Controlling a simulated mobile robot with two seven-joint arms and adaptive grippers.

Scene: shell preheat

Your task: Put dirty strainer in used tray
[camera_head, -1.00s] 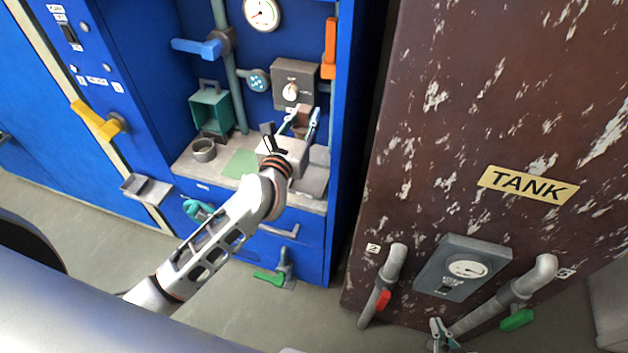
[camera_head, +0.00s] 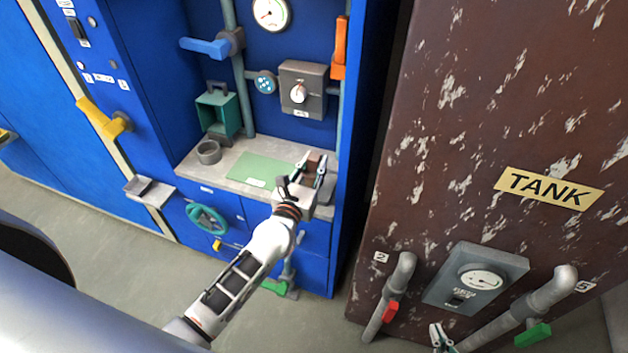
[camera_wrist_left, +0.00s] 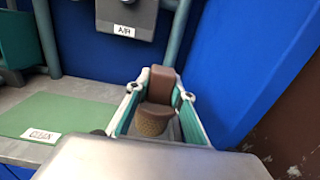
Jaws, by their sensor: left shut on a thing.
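My left gripper (camera_head: 316,168) is shut on the strainer, over the right end of the counter. The strainer shows in the left wrist view as a brown block-like grip with a tan mesh cup (camera_wrist_left: 152,119) below it, between the teal-sided fingers. In the head view only a brown part of it (camera_head: 311,170) shows between the fingers. I cannot make out a used tray for sure; my gripper and wrist cover the right end of the counter. My right gripper (camera_head: 440,338) shows small at the bottom edge; its jaw state is unclear.
A green mat (camera_head: 258,168) labelled CLEAN lies on the counter (camera_head: 222,166), left of my left gripper, and is bare. A grey round cup (camera_head: 208,152) and a teal box (camera_head: 217,110) stand further left. The blue cabinet wall closes off the right side.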

